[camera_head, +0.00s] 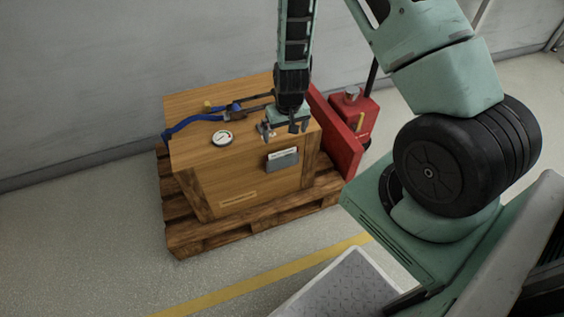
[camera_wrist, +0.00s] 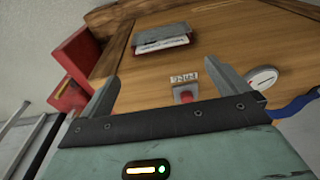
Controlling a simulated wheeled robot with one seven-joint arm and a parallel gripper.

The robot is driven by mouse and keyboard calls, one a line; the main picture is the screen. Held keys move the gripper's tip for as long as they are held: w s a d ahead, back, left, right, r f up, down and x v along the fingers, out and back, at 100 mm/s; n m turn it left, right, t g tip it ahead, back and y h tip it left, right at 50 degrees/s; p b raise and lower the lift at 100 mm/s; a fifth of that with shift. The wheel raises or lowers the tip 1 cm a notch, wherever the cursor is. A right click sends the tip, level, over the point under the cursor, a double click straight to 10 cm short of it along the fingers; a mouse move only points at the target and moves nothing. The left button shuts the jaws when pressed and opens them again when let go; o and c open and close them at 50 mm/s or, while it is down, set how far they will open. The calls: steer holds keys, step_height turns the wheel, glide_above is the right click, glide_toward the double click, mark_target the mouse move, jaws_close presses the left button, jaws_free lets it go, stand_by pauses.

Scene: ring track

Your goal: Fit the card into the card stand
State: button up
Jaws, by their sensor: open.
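A white printed card (camera_head: 283,153) shows at a dark grey pocket (camera_head: 283,163) on the front of the wooden crate (camera_head: 235,180). In the wrist view the card (camera_wrist: 163,44) sticks out along the edge of the grey pocket (camera_wrist: 158,33). A small white label with dark characters (camera_wrist: 184,77) lies beside a small red piece (camera_wrist: 186,95) on the crate top; I cannot tell whether this is the card stand. My gripper (camera_head: 285,127) is above the crate top near its front edge. Its fingers in the wrist view (camera_wrist: 167,77) are wide apart and empty.
A round white gauge (camera_head: 222,138) and a blue hose (camera_head: 195,124) are on the crate top. The crate stands on a wooden pallet (camera_head: 190,241) by the wall. Red equipment (camera_head: 350,115) stands to the right.

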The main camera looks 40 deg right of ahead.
mark_target(283, 151)
steer(key=f, duration=0.3)
steer(key=w+f+b, duration=0.1)
steer(key=f, duration=0.5)
steer(key=shift+w+b, duration=0.15)
steer(key=shift+b, duration=0.15)
steer(key=shift+r, duration=0.1)
steer(key=c, duration=0.9)
